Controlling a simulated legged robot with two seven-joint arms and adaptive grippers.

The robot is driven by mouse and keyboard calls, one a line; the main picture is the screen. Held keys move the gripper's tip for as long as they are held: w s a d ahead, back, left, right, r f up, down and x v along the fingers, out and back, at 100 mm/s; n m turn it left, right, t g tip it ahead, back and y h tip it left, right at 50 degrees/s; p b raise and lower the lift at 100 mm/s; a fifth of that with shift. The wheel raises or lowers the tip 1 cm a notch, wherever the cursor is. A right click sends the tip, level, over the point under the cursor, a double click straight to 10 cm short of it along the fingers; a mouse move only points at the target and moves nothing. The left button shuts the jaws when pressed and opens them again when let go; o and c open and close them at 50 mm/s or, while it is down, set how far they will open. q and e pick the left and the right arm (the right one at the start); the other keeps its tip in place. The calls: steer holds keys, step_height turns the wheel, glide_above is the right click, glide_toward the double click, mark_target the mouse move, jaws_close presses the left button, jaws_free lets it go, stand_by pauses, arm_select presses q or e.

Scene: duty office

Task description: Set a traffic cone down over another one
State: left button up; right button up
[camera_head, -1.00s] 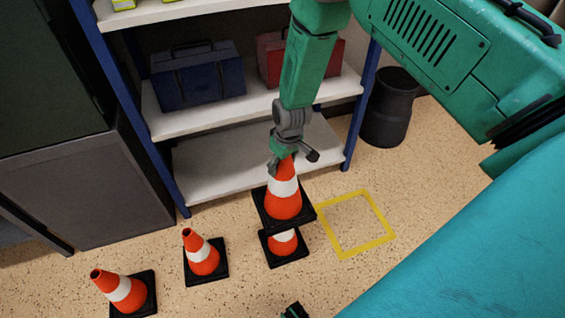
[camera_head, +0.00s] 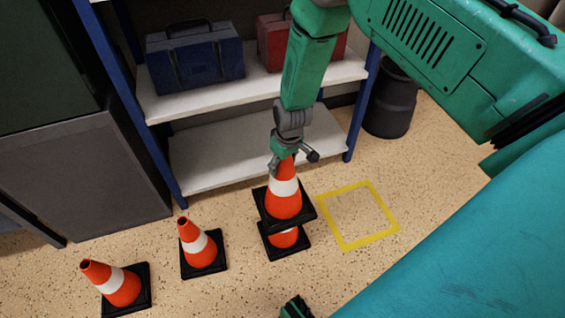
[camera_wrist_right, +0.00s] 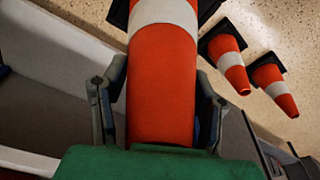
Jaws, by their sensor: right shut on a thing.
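My right gripper (camera_head: 285,163) is shut on the top of an orange and white traffic cone (camera_head: 283,201) with a black square base. The held cone is upright, and in the right wrist view its orange body (camera_wrist_right: 162,85) lies between the two fingers. Below it a second cone (camera_head: 284,238) stands on the floor. The held cone's base hides the lower cone's top, so I cannot tell whether they touch. Two more cones stand to the left, a middle one (camera_head: 200,249) and a far left one (camera_head: 121,287).
A yellow square outline (camera_head: 344,245) marks empty floor right of the cones. Behind stands a shelf (camera_head: 250,158) with a blue case (camera_head: 196,65) and a red case (camera_head: 272,42). A dark bin (camera_head: 390,105) stands beside it. A grey cabinet (camera_head: 75,185) is at left.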

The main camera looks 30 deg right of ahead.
step_height(320, 180, down, 2)
steer(key=shift+f+b, duration=0.1)
steer(key=shift+b, duration=0.7)
step_height(320, 180, down, 16)
steer(key=b, duration=0.6)
steer(key=shift+f, duration=0.25)
stand_by(0.4)
steer(key=o, duration=1.8)
steer(key=shift+c, duration=0.2)
